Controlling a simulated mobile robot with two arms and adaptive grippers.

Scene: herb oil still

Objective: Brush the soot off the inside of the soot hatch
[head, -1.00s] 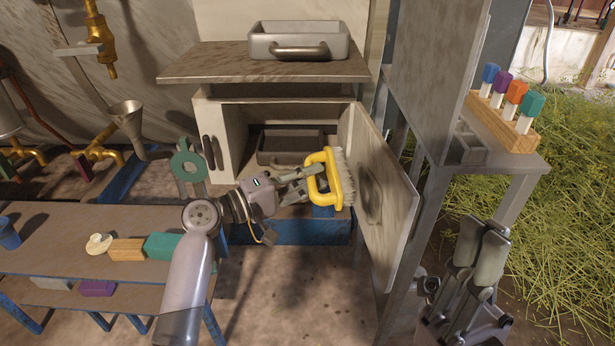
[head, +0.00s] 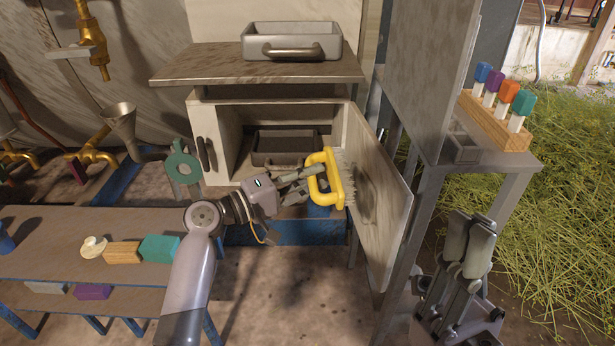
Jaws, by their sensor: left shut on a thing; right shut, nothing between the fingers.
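The soot hatch (head: 377,215) is the pale door standing open at the right of the cabinet. Its inner face is toward me, with a dark soot patch around its middle. My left gripper (head: 312,178) is shut on the yellow handle of a brush (head: 329,187). The pale bristles point right and are at the hatch's inner face, seemingly touching it beside the dark patch. The brush hides part of the hatch's left edge. My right gripper (head: 463,272) is shut and empty, low at the right, apart from the hatch.
A grey tray (head: 291,42) stands on the cabinet top, and a dark tray (head: 284,148) sits inside the cabinet. A metal stand (head: 500,185) with a wooden block of coloured-handled tools (head: 497,120) is right of the hatch. A low bench (head: 60,230) is at the left.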

